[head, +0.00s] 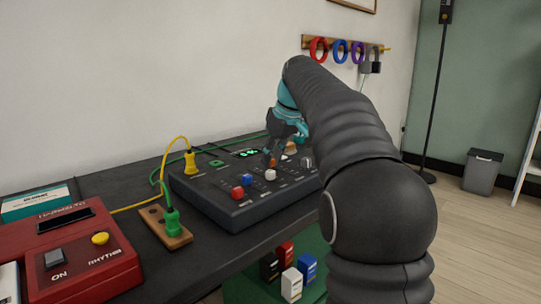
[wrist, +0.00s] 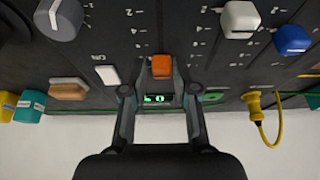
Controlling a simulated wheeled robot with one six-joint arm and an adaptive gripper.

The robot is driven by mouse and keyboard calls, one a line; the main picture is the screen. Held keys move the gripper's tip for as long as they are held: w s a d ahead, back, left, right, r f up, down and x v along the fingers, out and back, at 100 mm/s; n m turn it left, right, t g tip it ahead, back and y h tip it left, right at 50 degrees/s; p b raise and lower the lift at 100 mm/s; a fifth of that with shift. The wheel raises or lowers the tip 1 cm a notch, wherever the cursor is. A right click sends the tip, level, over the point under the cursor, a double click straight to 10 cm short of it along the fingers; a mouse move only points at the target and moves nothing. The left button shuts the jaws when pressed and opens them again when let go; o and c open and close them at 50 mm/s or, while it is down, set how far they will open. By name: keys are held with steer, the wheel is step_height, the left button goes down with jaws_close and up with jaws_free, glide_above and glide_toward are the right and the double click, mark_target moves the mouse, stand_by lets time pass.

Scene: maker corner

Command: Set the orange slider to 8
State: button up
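The orange slider's cap (wrist: 162,67) stands on the dark control panel (head: 222,203), in the middle of the wrist view. In the head view my gripper (head: 273,154) is at the panel's far part, partly hidden by my arm, with a bit of the orange cap (head: 272,162) showing. Scale marks run along the slider's track, but the exact setting cannot be read. A small display with green digits (wrist: 158,99) lies beside the slider.
A white cap (wrist: 240,18) and a blue cap (wrist: 292,40) sit to one side of the slider; a grey knob (wrist: 59,18) is on the other. A red cap (head: 237,192) is nearer.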

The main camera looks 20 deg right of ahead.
steer(key=shift+o, duration=0.6)
steer(key=shift+a, duration=0.1)
steer(key=v, duration=1.2)
steer(key=shift+w, duration=0.1)
